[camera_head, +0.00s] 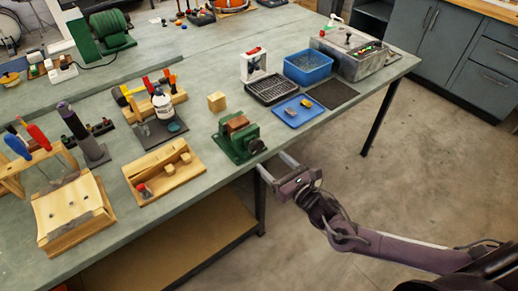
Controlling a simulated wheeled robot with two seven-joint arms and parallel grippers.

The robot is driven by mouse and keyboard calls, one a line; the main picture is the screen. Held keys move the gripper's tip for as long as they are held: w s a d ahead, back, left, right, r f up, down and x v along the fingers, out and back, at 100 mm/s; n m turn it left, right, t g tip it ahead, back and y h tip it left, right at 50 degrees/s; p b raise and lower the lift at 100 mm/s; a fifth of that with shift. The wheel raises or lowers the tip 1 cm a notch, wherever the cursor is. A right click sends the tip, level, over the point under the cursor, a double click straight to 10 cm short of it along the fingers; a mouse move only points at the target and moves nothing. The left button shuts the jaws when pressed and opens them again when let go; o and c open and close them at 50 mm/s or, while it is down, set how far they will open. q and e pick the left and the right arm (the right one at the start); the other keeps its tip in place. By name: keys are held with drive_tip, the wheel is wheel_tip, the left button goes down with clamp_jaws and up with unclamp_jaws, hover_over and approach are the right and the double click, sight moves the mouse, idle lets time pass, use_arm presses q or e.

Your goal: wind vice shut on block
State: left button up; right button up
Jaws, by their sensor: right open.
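A small green vice (238,144) stands near the front edge of the bench, at the middle of the camera_head view. A reddish-brown block (236,124) sits at the top of the vice, between its jaws; I cannot tell whether both jaws touch it. A dark round handle (257,146) is on the vice's right side. My right gripper (274,165) is open and empty, off the bench's front edge, just below and right of the handle. It is apart from the handle. My left gripper is not in view.
A black rack (271,90) and blue bin (308,72) stand farther back. Floor beside the bench is clear.

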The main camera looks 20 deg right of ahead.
sight(258, 149)
drive_tip(key=p+x, duration=0.1)
drive_tip(key=x, duration=0.6)
drive_tip(key=shift+w+a, duration=0.15)
drive_tip(key=shift+w, duration=0.1)
drive_tip(key=c, duration=1)
drive_tip(key=shift+m, duration=0.4)
